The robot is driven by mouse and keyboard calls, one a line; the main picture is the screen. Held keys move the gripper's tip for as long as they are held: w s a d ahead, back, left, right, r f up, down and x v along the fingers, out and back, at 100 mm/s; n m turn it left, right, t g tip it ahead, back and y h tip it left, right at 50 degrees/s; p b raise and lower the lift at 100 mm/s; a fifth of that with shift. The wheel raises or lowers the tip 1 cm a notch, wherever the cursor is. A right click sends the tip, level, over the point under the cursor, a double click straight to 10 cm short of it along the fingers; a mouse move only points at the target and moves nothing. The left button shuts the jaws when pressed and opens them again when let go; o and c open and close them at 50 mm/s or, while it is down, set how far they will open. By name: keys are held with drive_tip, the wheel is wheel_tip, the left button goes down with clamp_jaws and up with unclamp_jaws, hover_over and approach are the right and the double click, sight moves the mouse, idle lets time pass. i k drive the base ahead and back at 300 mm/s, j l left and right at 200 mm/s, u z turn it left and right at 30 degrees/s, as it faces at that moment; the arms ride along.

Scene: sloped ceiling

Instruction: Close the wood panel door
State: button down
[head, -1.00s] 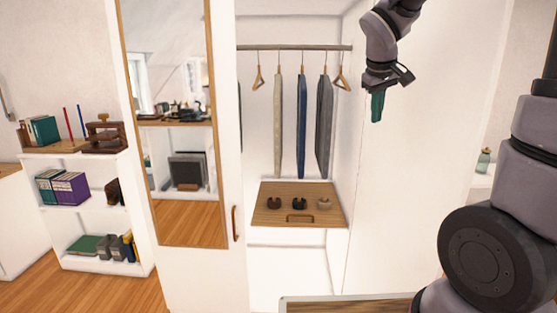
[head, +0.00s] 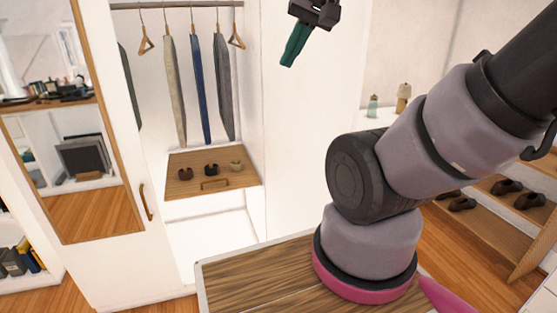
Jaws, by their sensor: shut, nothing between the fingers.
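A white wardrobe door (head: 160,235) with a wood-framed mirror (head: 85,145) and a curved wooden handle (head: 146,202) stands at the left in the head view. The wardrobe interior (head: 215,225) is open to view beside it. I cannot tell whether this is the wood panel door; no plain wood-faced door shows. My gripper (head: 288,62), with green fingers, is at the top, right of the hanging clothes in the picture. Its fingers are together and empty, and it appears apart from the door and handle.
Hanging clothes (head: 197,90) and a wooden drawer shelf (head: 220,178) with small items are inside the wardrobe. A shoe rack (head: 490,215) stands at the right. A shelf with bottles (head: 373,106) is behind my arm. Wood floor shows at lower right.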

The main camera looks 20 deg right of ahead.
sight(308, 106)
drive_tip(key=i+u, duration=0.1)
drive_tip(key=u, duration=0.25)
drive_tip(key=i+u, duration=0.1)
drive_tip(key=u, duration=0.2)
drive_tip(key=i+u, duration=0.1)
drive_tip(key=u, duration=0.25)
drive_tip(key=k+l+u, duration=0.3)
drive_tip(key=k+l, duration=0.6)
drive_tip(key=k+l+z, duration=0.15)
drive_tip(key=l, duration=0.2)
drive_tip(key=k+l+z, duration=0.1)
drive_tip(key=k+l, duration=0.15)
drive_tip(key=k+l+z, duration=0.15)
drive_tip(key=l, duration=0.35)
drive_tip(key=k, duration=0.65)
drive_tip(key=i+l+u, duration=0.2)
drive_tip(key=k, duration=0.05)
